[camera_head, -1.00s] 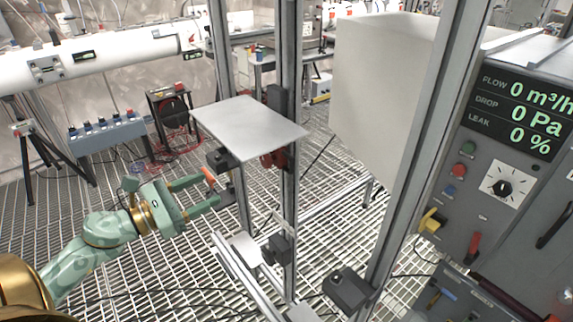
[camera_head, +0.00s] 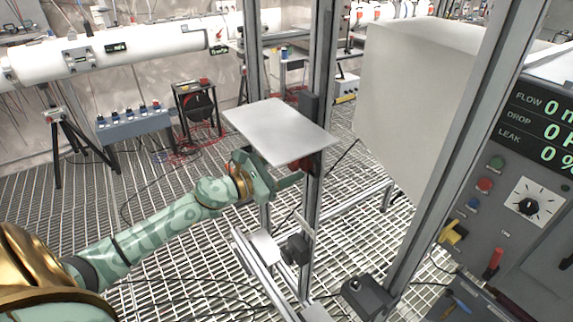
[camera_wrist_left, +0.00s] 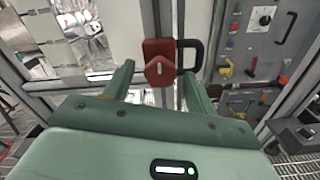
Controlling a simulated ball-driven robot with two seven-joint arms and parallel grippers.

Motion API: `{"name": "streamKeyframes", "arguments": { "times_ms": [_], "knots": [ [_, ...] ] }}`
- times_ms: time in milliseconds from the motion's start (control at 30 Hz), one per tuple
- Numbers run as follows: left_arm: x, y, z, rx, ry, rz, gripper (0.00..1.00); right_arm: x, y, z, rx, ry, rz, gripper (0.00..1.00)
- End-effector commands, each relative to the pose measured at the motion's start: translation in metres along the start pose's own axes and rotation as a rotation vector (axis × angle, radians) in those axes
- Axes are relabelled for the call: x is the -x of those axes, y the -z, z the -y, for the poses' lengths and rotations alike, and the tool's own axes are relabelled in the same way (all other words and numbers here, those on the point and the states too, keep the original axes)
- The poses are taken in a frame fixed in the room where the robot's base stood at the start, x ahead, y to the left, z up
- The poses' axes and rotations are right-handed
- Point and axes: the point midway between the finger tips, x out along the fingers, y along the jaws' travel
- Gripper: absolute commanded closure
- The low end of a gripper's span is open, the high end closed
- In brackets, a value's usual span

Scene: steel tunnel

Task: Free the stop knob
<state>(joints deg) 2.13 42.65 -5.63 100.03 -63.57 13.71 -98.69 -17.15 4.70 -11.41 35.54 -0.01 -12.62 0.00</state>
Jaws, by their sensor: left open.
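A red block with a hexagonal red knob (camera_wrist_left: 159,68) on its front is mounted on a grey upright post, and I take it for the stop knob. A black loop handle (camera_wrist_left: 190,55) sticks out on its right. In the head view only a bit of red (camera_head: 309,167) shows, under the plate; the rest is hidden. My left gripper (camera_head: 284,170) is at the post under the plate's near edge. In the left wrist view its jaws (camera_wrist_left: 160,82) are open, one finger on each side of the knob, and nothing is held. Contact cannot be told.
A bare grey plate (camera_head: 280,131) juts out just above my left gripper. Metal posts (camera_head: 321,100) and a lower rail (camera_head: 265,270) frame it. A big pale box (camera_head: 405,105) and a control panel (camera_head: 525,190) stand to the right. Cables lie on the grating floor.

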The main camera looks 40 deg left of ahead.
Motion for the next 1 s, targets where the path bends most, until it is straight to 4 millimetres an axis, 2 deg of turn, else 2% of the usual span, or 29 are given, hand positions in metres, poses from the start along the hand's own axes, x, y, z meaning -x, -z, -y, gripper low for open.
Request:
{"name": "streamKeyframes", "arguments": {
  "times_ms": [300, 333, 400, 500, 767, 1000],
  "knots": [
    [-0.0041, 0.0006, 0.0003, 0.000, 0.000, -0.001, 0.44, 0.0005, 0.0001, 0.0011, -0.001, 0.001, 0.000, 0.64],
    [-0.0041, 0.0006, 0.0003, 0.000, 0.000, -0.001, 0.46, 0.0004, 0.0001, 0.0013, -0.001, 0.002, 0.000, 0.64],
    [-0.0041, 0.0005, 0.0003, 0.000, 0.000, -0.001, 0.66, 0.0005, 0.0002, 0.0018, -0.001, 0.002, 0.000, 0.64],
    [-0.0040, 0.0004, 0.0003, 0.000, 0.000, -0.001, 0.89, 0.0005, 0.0004, 0.0025, -0.001, 0.003, -0.001, 0.64],
    [-0.0039, 0.0001, 0.0002, 0.014, 0.000, -0.001, 0.88, 0.0012, 0.0006, 0.0031, -0.001, 0.004, -0.001, 0.64],
    [-0.0038, -0.0008, 0.0001, 0.111, 0.000, 0.000, 0.88, 0.0049, 0.0014, 0.0029, -0.001, 0.004, -0.002, 0.64]
  ]
}}
